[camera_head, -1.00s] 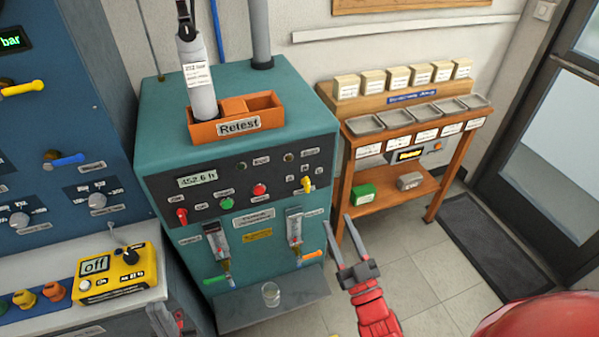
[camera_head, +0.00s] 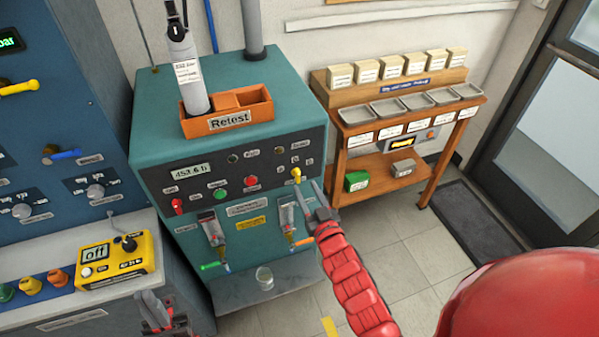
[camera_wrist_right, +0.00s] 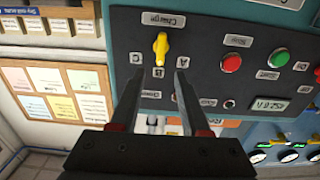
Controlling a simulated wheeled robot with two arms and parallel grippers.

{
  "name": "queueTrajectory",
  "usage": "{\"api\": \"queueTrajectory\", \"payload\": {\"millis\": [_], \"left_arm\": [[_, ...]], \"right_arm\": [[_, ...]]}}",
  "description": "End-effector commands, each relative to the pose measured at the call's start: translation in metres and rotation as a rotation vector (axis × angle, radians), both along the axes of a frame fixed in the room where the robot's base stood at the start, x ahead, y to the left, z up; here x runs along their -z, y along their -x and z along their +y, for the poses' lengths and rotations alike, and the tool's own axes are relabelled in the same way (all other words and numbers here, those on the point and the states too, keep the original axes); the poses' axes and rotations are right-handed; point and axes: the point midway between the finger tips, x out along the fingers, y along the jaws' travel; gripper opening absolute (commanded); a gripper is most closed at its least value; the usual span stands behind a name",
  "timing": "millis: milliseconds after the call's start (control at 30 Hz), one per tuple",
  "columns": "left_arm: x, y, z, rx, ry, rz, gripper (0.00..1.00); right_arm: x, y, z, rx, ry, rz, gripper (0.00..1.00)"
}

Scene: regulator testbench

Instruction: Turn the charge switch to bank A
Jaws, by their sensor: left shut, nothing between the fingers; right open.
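The yellow charge switch (camera_head: 296,175) is on the upper right of the teal machine's dark front panel. In the right wrist view, where the lettering appears upside down, the yellow handle (camera_wrist_right: 160,48) stands roughly vertical, its lower end near the B mark, with C to the left and A to the right. My right gripper (camera_head: 309,190) is open and empty in front of the panel, just below the switch; its fingers (camera_wrist_right: 160,82) point toward the switch and appear apart from it. My left gripper (camera_head: 165,318) is shut and empty at the lower left.
Flow tubes and an orange-handled valve (camera_head: 302,243) are below. A glass (camera_head: 264,278) stands on the lower shelf. A wooden rack (camera_head: 334,165) stands to the right.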

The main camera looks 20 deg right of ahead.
Motion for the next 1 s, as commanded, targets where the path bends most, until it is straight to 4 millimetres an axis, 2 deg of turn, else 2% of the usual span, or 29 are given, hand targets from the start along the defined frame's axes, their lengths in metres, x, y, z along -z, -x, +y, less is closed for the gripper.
{"api": "queueTrajectory", "payload": {"millis": [100,300,500,767,1000], "left_arm": [[-0.010,0.000,0.000,0.000,0.000,0.000,0.00],[-0.016,0.000,0.000,0.000,0.000,0.000,0.00],[-0.018,0.000,0.000,0.000,0.000,0.000,0.00],[-0.018,0.000,0.000,0.000,0.000,0.000,0.00],[-0.018,0.000,0.000,0.000,0.000,0.000,0.00]], "right_arm": [[-0.004,-0.025,0.001,-0.001,-0.002,-0.003,0.46],[-0.002,-0.051,0.002,0.000,-0.001,0.000,0.46],[0.000,-0.062,0.002,0.000,-0.001,0.000,0.46],[0.000,-0.062,0.002,0.000,-0.001,-0.001,0.46],[0.000,-0.062,0.002,0.000,-0.001,-0.001,0.03]]}}
